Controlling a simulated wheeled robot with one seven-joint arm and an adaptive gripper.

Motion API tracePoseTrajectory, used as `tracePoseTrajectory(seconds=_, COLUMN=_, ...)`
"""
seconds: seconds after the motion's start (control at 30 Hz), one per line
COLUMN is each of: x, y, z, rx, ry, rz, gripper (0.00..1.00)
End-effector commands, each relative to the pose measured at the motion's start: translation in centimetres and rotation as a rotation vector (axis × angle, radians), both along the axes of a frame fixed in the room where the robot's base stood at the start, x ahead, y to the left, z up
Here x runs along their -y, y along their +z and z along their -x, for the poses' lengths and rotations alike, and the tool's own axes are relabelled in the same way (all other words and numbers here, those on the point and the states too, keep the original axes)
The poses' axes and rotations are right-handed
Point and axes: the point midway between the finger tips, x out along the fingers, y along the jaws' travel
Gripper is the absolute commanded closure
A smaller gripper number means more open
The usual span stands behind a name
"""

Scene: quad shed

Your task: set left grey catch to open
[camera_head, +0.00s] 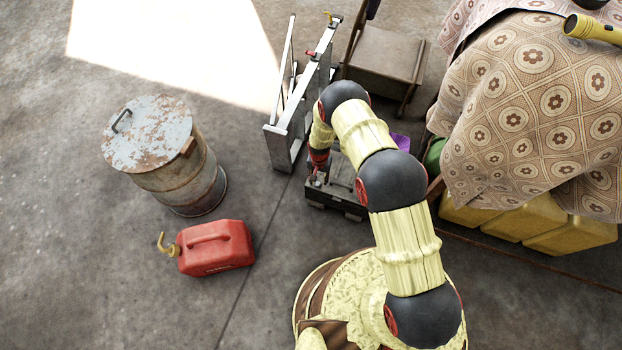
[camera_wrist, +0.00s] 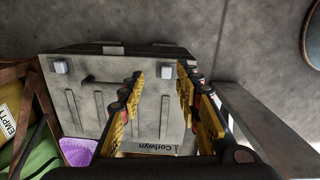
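A grey case (camera_wrist: 85,115) with a dark handle (camera_wrist: 100,79) and a label fills the middle of the wrist view. Two small pale grey catches sit near its far edge: one at picture left (camera_wrist: 61,67), one at picture right (camera_wrist: 165,71). My gripper (camera_wrist: 160,76) is open, its yellow-padded fingers spread on either side of the picture-right catch; I cannot tell whether they touch it. Whether either catch is open is unclear. In the head view the case (camera_head: 345,190) is on the floor, partly hidden by my arm, with my gripper (camera_head: 319,166) over its left side.
A metal stepladder (camera_head: 287,130) stands close left of the case; its rail (camera_wrist: 255,125) is near my right finger. A purple thing (camera_head: 401,141), yellow containers (camera_head: 530,222) and a cloth-covered table (camera_head: 530,110) are right. A red fuel can (camera_head: 217,247) and rusty drum (camera_head: 165,165) stand left.

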Motion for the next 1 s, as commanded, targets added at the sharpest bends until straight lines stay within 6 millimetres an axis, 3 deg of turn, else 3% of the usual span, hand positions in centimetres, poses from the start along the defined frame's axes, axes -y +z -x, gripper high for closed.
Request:
tracePoseTrajectory(seconds=0.1, x=-0.4, y=-0.1, z=-1.3, rx=0.046, ry=-0.068, rz=-0.012, gripper=0.67)
tracePoseTrajectory(seconds=0.27, x=-0.4, y=-1.1, z=-1.4, rx=0.053, ry=-0.096, rz=-0.013, gripper=0.67)
tracePoseTrajectory(seconds=0.7, x=-0.4, y=-7.2, z=-1.4, rx=0.052, ry=-0.094, rz=-0.013, gripper=0.67)
tracePoseTrajectory(seconds=1.0, x=-0.4, y=-7.8, z=-1.5, rx=0.053, ry=-0.094, rz=-0.014, gripper=0.67)
